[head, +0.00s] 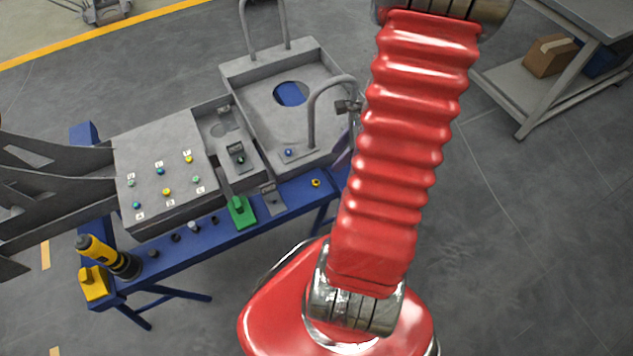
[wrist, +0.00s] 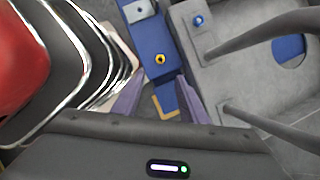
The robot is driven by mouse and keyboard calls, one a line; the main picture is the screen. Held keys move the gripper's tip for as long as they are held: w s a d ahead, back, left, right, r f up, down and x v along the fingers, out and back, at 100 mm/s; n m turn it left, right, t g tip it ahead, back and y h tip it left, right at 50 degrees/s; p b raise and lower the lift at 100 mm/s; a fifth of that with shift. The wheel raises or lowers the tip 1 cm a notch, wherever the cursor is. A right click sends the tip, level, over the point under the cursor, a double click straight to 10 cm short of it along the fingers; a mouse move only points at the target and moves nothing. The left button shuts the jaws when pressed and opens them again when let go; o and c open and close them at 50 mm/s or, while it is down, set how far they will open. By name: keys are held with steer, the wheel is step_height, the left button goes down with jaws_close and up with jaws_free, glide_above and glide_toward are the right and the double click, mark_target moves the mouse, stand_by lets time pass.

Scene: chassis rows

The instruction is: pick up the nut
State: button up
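The nut, a small yellow ring with a dark hole, lies on the blue bench rail (head: 262,207) near its right end in the head view (head: 316,183). In the wrist view the nut (wrist: 160,59) sits on the blue rail, ahead of the gap between my purple fingertips. My gripper (wrist: 157,92) is open, with its fingers apart and nothing between them. In the head view my red arm hides most of the gripper; a bit of purple finger shows to the right of the nut.
A grey chassis tray (head: 312,72) with upright tube handles (head: 311,120) stands close beside the nut; the handles (wrist: 262,38) also show right of my fingers. A grey bracket (head: 271,196) and a green block (head: 241,212) lie left along the rail. A yellow drill (head: 100,250) is at the far left.

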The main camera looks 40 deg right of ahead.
glide_above(319, 182)
steer(key=s+d, duration=0.1)
steer(key=s, duration=0.1)
steer(key=shift+w+d+f, duration=0.1)
steer(key=shift+f, duration=1.9)
steer(key=shift+w+d+f, duration=0.1)
steer(key=shift+f, duration=1.85)
steer(key=shift+a+f, duration=0.1)
steer(key=shift+x, duration=2.5)
steer(key=shift+c, duration=0.4)
steer(key=c, duration=0.9)
